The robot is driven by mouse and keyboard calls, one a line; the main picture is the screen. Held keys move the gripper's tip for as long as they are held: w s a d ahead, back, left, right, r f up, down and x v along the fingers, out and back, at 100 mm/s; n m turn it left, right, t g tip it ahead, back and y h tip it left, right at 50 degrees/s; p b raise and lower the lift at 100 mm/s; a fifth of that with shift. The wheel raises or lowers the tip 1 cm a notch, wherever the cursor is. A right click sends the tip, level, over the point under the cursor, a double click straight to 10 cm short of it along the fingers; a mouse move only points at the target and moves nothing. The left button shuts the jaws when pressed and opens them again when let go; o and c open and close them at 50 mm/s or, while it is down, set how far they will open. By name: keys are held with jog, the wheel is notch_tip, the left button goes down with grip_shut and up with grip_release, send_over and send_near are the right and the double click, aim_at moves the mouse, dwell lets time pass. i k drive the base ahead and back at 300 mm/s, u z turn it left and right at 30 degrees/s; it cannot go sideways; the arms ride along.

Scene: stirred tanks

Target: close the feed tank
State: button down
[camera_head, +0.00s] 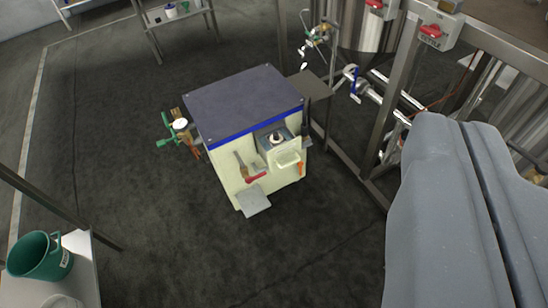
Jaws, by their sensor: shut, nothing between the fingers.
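A steel tank (367,36) stands at the top right, behind a metal frame. A second rounded steel vessel (527,92) shows at the right edge, partly hidden. The tops of both are out of the picture, so I cannot tell which is the feed tank or whether it is open. My gripper (460,122) is the large grey shape at the lower right; its two halves lie together along a dark seam. It is shut and empty, in front of the frame and apart from the tanks.
A cabinet (243,100) with a dark top and tools on its side stands mid-floor. Steel frame posts (393,92) with red switches (431,31) and a blue-handled valve (354,84) are at right. A green bucket (38,257) is lower left. The dark floor between is clear.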

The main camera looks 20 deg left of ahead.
aim_at(283, 155)
jog(key=u, duration=0.45)
jog(key=i, duration=1)
jog(key=z, duration=0.05)
